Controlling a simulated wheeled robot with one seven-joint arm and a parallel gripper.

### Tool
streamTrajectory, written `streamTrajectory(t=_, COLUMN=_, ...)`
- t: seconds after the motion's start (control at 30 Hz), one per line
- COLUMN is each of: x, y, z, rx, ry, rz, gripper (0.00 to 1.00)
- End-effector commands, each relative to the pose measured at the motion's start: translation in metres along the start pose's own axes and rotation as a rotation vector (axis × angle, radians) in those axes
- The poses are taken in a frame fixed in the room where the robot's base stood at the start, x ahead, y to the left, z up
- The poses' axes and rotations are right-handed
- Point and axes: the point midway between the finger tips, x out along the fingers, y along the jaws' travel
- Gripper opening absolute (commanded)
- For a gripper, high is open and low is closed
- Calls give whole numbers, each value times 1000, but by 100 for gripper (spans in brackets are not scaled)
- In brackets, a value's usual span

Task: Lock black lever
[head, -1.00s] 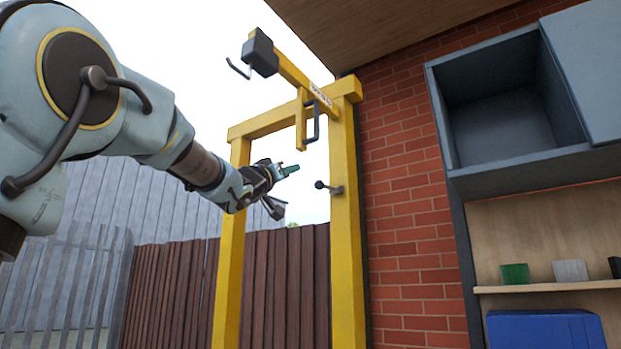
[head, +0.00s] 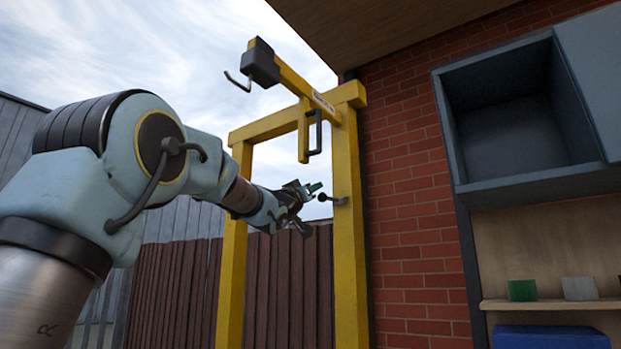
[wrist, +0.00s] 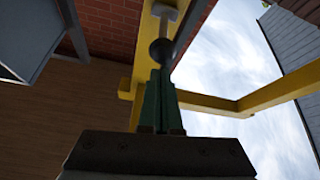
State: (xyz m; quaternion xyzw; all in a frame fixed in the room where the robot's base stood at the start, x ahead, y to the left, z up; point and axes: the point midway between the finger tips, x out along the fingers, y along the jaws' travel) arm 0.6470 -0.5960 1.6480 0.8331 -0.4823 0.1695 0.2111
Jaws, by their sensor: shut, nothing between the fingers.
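The black lever (head: 328,198) is a short rod with a round knob, mounted on the right post of the yellow frame (head: 347,240). It sticks out to the left from the post. In the wrist view its dark knob (wrist: 163,52) sits just beyond my fingertips, in line with them. My gripper (head: 316,187) has green fingers, which are shut together and empty. In the head view the fingertips are just above and left of the knob. In the wrist view the fingers (wrist: 158,100) point at the knob; I cannot tell whether they touch it.
A yellow swing arm with a grey block (head: 262,64) and a dark handle (head: 315,132) is above my gripper. A brick wall (head: 415,200) and a grey open cabinet (head: 520,140) stand to the right. A wooden fence (head: 180,290) is behind. Open space lies inside the frame.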

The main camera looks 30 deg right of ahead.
Motion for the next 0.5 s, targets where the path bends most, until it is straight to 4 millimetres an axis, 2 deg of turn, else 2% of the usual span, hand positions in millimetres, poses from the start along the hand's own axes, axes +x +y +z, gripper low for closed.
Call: streamTrajectory(t=0.5, x=-3, y=0, z=6, rx=0, ry=3, rz=-1, gripper=0)
